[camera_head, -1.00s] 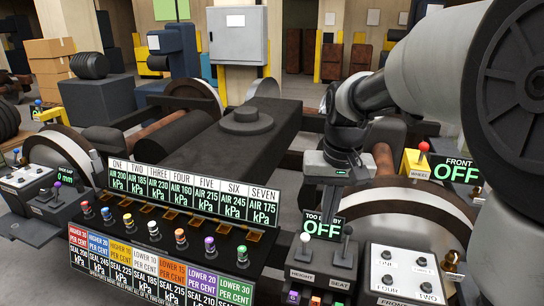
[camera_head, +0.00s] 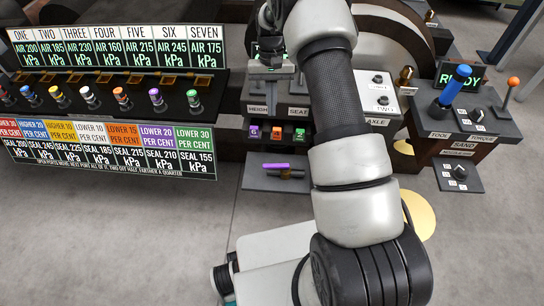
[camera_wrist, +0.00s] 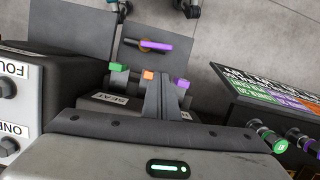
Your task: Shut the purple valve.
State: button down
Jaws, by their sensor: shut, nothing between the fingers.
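A purple lever handle (camera_head: 283,167) on a small brass-coloured body lies crosswise on a dark flat plate (camera_head: 262,183) below the HEIGHT and SEAT panel. The same purple handle (camera_wrist: 155,46) shows lying crosswise near the top of the wrist view. A purple button (camera_head: 254,132) and a purple-topped knob (camera_head: 157,99) are also in view. My gripper (camera_head: 269,70) is above the HEIGHT and SEAT panel, apart from the purple handle. In the wrist view its fingers (camera_wrist: 166,80) are together and empty, pointing towards the handle across the coloured buttons.
Orange (camera_head: 277,132) and green (camera_head: 300,135) buttons sit beside the purple one. The row of seven knobs and signs (camera_head: 110,145) stands at left. The blue-handled sand console (camera_head: 455,85) stands at right. Open floor (camera_head: 120,240) lies in front.

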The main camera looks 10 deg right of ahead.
aim_at(270, 164)
jog(key=b+x, duration=0.4)
jog(key=x, duration=1.6)
jog(key=shift+s+a+n, duration=0.25)
jog(key=shift+n, duration=0.35)
jog(key=n, duration=0.1)
jog(key=s+a+n+h, duration=0.1)
jog(key=n, duration=0.1)
jog(key=shift+s+r, duration=0.1)
jog(key=shift+s, duration=0.15)
jog(key=s+n, duration=0.1)
jog(key=n, duration=0.1)
jog(key=s+n+h, duration=0.1)
jog(key=n, duration=0.2)
jog(key=shift+s+a+p, duration=0.1)
jog(key=shift+s+p, duration=0.05)
jog(key=shift+p, duration=0.2)
jog(key=n, duration=0.1)
jog(key=s+n, duration=0.1)
jog(key=n, duration=0.1)
jog(key=s+n+t+h, duration=0.1)
jog(key=shift+s+d+p, duration=0.15)
jog(key=shift+d+p, duration=0.15)
jog(key=shift+s+d+n+t, duration=0.25)
jog(key=shift+s+d+n, duration=0.1)
jog(key=shift+n, duration=0.65)
jog(key=shift+s+d+n+t, duration=0.25)
jog(key=shift+s+n, duration=0.15)
jog(key=shift+n, duration=0.6)
